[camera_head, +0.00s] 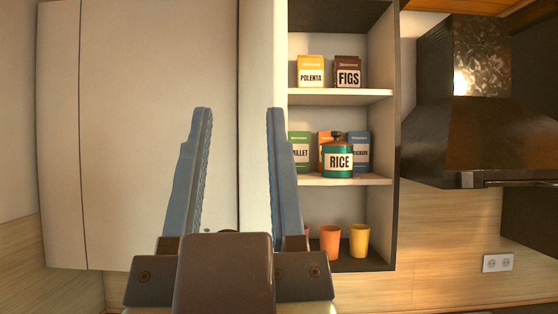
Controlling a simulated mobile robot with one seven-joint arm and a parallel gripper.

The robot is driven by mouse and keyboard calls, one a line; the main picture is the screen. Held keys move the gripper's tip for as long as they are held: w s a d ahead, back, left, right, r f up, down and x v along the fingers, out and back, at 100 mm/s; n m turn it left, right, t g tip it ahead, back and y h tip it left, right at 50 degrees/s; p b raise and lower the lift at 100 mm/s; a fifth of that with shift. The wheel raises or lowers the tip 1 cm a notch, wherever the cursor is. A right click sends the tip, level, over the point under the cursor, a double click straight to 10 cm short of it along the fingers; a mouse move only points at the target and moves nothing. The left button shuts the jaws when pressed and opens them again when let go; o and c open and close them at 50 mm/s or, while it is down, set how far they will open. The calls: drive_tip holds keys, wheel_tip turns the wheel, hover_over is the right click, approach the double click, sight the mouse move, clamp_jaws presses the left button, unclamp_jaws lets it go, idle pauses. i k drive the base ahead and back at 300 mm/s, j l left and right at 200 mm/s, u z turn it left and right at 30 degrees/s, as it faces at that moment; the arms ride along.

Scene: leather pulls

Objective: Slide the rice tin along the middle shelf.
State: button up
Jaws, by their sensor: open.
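The rice tin (338,162) is a green tin with a cream RICE label and a dark top. It stands upright at the front of the middle shelf (345,180), in front of several boxes. My gripper (238,112) is open and empty, its two blue-grey fingers pointing up in the picture. It shows large in the foreground, left of the tin and apart from it. The right finger overlaps the cabinet's left side and partly covers the millet box.
Behind the tin are a green millet box (299,148), an orange box (325,137) and a blue crackers box (360,150). The upper shelf holds polenta (311,72) and figs (348,73). Cups (359,241) stand below. A dark hood (465,135) is at right.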

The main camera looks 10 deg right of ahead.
sight(337, 160)
drive_tip(key=i+l, duration=0.1)
drive_tip(key=l, duration=0.2)
drive_tip(key=i+l+z, duration=0.1)
drive_tip(key=l, duration=0.25)
drive_tip(key=i+l, duration=0.15)
drive_tip(key=l, duration=0.15)
drive_tip(key=i+l, duration=0.1)
drive_tip(key=l, duration=0.2)
drive_tip(key=i+l+z, duration=0.1)
drive_tip(key=i+l, duration=0.25)
drive_tip(key=l, duration=0.15)
drive_tip(key=i+l+z, duration=0.1)
drive_tip(key=i+l, duration=0.4)
drive_tip(key=i, duration=0.6)
